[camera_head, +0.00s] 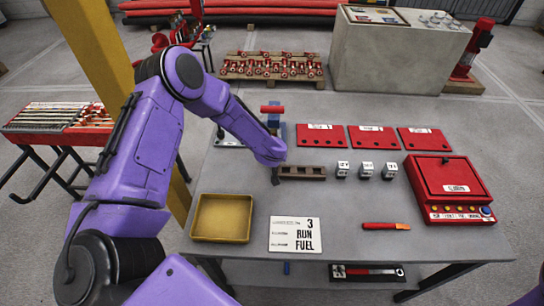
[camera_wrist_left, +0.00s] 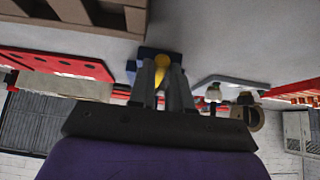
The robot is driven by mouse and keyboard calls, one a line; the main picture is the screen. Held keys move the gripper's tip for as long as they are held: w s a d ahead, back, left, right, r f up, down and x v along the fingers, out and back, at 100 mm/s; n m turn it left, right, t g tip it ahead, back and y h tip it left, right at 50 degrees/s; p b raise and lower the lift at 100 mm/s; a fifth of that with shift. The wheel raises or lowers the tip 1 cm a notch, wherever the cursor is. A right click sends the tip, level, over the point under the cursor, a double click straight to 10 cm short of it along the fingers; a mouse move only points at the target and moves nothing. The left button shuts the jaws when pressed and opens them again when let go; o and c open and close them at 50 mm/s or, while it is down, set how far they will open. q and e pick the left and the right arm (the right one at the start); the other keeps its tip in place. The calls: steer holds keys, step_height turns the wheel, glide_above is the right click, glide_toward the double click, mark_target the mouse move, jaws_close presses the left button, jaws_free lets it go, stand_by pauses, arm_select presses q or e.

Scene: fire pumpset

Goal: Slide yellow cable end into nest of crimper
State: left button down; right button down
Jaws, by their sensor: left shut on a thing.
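My left gripper (camera_head: 275,178) is over the table beside the left end of a brown slotted block. In the left wrist view, my left gripper (camera_wrist_left: 165,80) has its fingers closed around a yellow piece (camera_wrist_left: 162,64), which looks like the yellow cable end. A blue device with a red top (camera_head: 272,116), likely the crimper, stands at the table's back edge, beyond my gripper. A blue body (camera_wrist_left: 148,60) shows behind the fingers in the left wrist view. Its nest cannot be made out, nor whether the yellow piece touches it. My right gripper is out of view.
The brown slotted block (camera_head: 302,172) is close to my left gripper. Three small labelled blocks (camera_head: 365,170) and a red box (camera_head: 447,184) stand to the right. Red plates (camera_head: 320,135) lie behind. A yellow tray (camera_head: 221,217) and a sign (camera_head: 296,235) are in front.

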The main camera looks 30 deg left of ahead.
arm_select(q)
steer(key=shift+w+a, duration=0.1)
steer(key=c, duration=1)
jaws_free()
steer(key=v, duration=1)
steer(key=shift+r+b, duration=0.25)
steer(key=shift+b, duration=0.1)
